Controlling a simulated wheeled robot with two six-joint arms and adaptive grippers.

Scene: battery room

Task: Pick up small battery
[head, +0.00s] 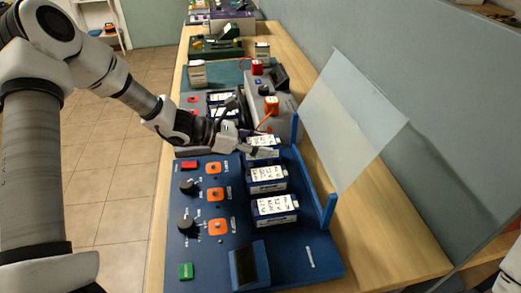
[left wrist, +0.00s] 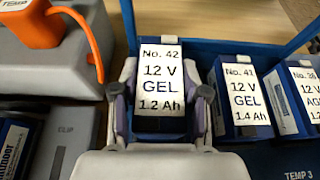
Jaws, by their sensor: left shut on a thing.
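Three white-labelled batteries sit in a row on the blue test board (head: 205,265). The farthest is the small battery No. 42 (head: 264,142), labelled 12 V GEL 1.2 Ah; it also shows in the left wrist view (left wrist: 161,80). My left gripper (head: 252,145) is shut on it, one finger on each side, as the left wrist view (left wrist: 161,98) shows. Its lower part is hidden by the gripper. Battery No. 41 (left wrist: 243,98), 1.4 Ah, is the middle one (head: 268,180). The nearest battery (head: 273,208) is cut off in the left wrist view. My right gripper is not in view.
A blue frame post (head: 328,211) and a clear tilted panel (head: 350,120) stand right of the batteries. A grey device with an orange clamp (left wrist: 38,22) and cable is close on the left in the wrist view. Switches and a small dark display (head: 250,266) are on the board.

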